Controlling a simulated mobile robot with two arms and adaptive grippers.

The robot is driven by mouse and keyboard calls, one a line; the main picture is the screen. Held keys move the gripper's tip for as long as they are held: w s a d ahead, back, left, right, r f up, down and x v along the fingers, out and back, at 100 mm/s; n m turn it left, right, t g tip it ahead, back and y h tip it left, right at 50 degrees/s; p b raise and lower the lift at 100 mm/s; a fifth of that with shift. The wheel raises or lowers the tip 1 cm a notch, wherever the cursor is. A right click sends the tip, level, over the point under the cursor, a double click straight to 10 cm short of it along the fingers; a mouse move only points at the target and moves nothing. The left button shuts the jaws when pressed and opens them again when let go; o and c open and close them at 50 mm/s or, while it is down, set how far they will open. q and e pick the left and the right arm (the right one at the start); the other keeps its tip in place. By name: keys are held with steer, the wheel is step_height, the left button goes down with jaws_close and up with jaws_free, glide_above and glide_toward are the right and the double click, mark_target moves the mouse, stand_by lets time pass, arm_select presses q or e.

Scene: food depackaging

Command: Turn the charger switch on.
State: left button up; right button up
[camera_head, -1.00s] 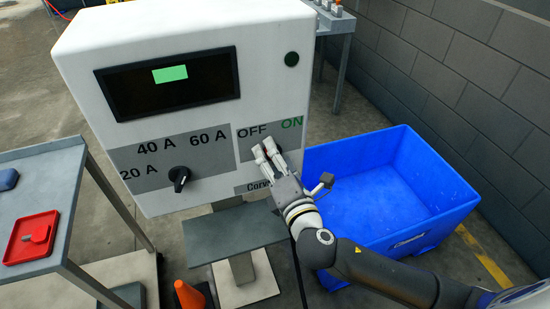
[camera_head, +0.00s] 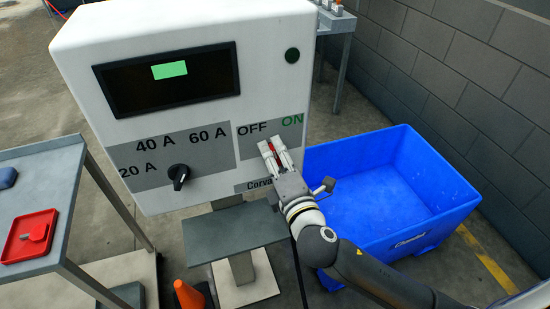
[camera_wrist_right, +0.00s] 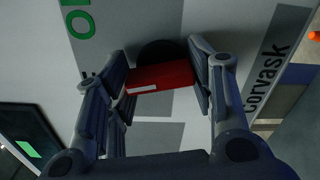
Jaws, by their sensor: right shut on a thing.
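The charger (camera_head: 140,60) is a white box with a dark screen showing a green patch. Its switch panel (camera_head: 248,147) is grey, with OFF on the left and green ON on the right. Below the labels, my right gripper (camera_head: 269,144) is at the panel with its fingers on either side of the red switch (camera_head: 278,152). In the right wrist view the red switch (camera_wrist_right: 160,76), with a white mark, sits between the fingers, in front of a dark round base. Whether it points at OFF or ON I cannot tell. My left gripper is out of view.
A black dial (camera_head: 179,174) with 20 A, 40 A and 60 A labels is left of the switch. A blue bin (camera_head: 440,212) stands at the right. A grey table (camera_head: 60,195) with a red tray (camera_head: 14,252) is at the left, and an orange cone (camera_head: 187,294) is below.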

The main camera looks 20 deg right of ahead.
steer(key=m, duration=0.4)
steer(key=shift+d+m+b, duration=0.1)
steer(key=shift+m+b, duration=0.2)
steer(key=shift+m, duration=2)
steer(key=o, duration=1)
steer(key=shift+s+d, duration=0.2)
steer(key=shift+s, duration=5.8)
steer(key=shift+f, duration=0.15)
